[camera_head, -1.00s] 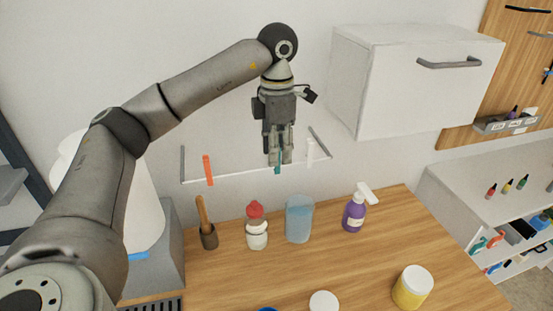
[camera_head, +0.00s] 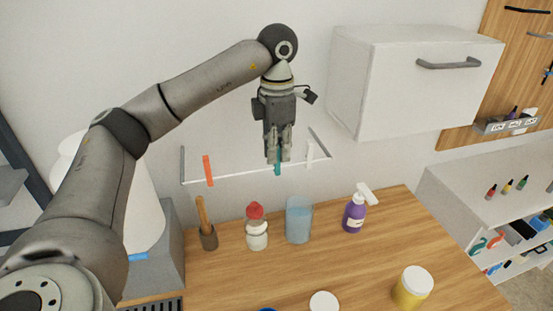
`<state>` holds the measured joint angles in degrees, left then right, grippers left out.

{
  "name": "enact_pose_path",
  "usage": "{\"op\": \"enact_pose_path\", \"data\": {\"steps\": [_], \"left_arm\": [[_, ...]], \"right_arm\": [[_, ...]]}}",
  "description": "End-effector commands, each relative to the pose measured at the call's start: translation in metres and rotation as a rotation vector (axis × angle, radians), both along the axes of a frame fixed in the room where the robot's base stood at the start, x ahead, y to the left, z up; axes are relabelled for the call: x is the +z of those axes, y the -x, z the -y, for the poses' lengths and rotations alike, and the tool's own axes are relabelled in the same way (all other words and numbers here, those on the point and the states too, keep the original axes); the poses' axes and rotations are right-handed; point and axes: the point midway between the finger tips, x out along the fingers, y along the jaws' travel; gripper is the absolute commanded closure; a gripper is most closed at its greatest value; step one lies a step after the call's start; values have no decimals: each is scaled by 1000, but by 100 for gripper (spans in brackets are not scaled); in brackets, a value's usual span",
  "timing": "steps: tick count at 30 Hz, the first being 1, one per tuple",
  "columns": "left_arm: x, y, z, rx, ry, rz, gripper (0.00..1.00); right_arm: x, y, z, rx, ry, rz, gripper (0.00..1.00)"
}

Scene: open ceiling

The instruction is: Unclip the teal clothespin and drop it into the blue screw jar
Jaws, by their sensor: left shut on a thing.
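The teal clothespin (camera_head: 278,168) is on the white rail (camera_head: 240,174) in front of the wall, mostly hidden behind my gripper. My left gripper (camera_head: 278,158) points down and is shut on the teal clothespin at the rail. At the bottom edge a blue rim (camera_head: 267,310) is barely in view; it may be the blue screw jar, but its body is cut off. My right gripper is not in view.
An orange clothespin (camera_head: 208,170) and a white one (camera_head: 309,152) hang on the same rail. Below on the wooden table stand a red-capped bottle (camera_head: 257,235), a blue cup (camera_head: 299,222), a purple spray bottle (camera_head: 354,213) and a yellow jar (camera_head: 411,289). A white cabinet (camera_head: 395,90) hangs right.

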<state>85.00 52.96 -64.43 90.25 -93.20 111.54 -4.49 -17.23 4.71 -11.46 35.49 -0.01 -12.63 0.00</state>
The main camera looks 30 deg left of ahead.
Motion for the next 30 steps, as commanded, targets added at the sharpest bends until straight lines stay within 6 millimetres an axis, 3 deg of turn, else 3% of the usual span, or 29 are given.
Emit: {"op": "enact_pose_path", "data": {"steps": [17,30], "left_arm": [[2,0,0,0,0,0,100],[19,-2,-2,0,0,0,100]], "right_arm": [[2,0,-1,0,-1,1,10],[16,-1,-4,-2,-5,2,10]]}}
